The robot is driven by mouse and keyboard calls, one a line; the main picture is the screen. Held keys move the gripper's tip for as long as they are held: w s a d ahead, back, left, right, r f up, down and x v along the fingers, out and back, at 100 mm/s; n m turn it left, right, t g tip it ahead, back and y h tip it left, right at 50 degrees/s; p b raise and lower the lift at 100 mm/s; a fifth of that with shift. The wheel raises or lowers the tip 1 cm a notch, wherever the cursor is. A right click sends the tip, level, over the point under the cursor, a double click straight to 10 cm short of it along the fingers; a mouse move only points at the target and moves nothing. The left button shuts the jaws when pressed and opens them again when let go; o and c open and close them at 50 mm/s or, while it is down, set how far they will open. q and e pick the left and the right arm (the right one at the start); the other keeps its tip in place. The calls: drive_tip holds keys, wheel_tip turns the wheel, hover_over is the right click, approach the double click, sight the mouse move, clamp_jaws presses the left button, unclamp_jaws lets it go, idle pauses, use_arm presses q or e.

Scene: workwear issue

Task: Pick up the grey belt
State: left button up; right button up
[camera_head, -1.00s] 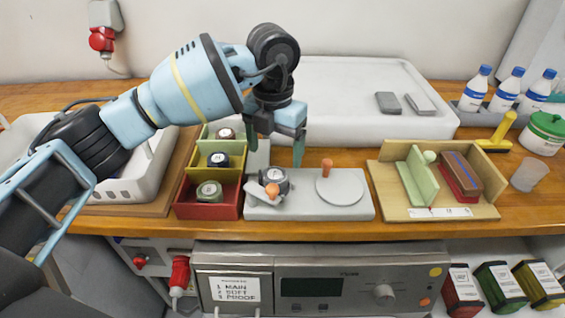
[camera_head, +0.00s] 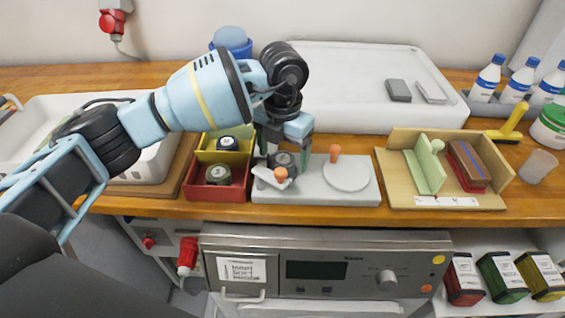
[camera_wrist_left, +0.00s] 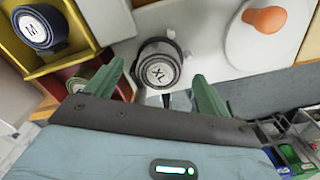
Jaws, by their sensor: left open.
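The grey belt (camera_head: 285,160) is a rolled coil with a dark strap around its side. It sits on a pale grey slab (camera_head: 318,193). In the left wrist view the grey belt (camera_wrist_left: 158,67) shows a white round label reading XL. My left gripper (camera_head: 284,149) is open and points down over the coil. In the left wrist view its green fingertips (camera_wrist_left: 157,75) stand on either side of the belt, with gaps showing; I cannot tell any contact. My right gripper is not in view.
A red bin (camera_head: 230,192) holding an olive roll (camera_head: 218,174) and a yellow bin holding a navy roll (camera_head: 227,143) stand left.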

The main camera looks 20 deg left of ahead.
sight(283, 159)
use_arm(q)
wheel_tip(283, 159, down, 2)
drive_tip(key=shift+f, duration=0.1)
drive_tip(key=shift+c, duration=0.4)
drive_tip(key=c, duration=1)
drive_tip(key=shift+c, duration=0.2)
wheel_tip(283, 159, up, 10)
drive_tip(key=shift+r, duration=0.1)
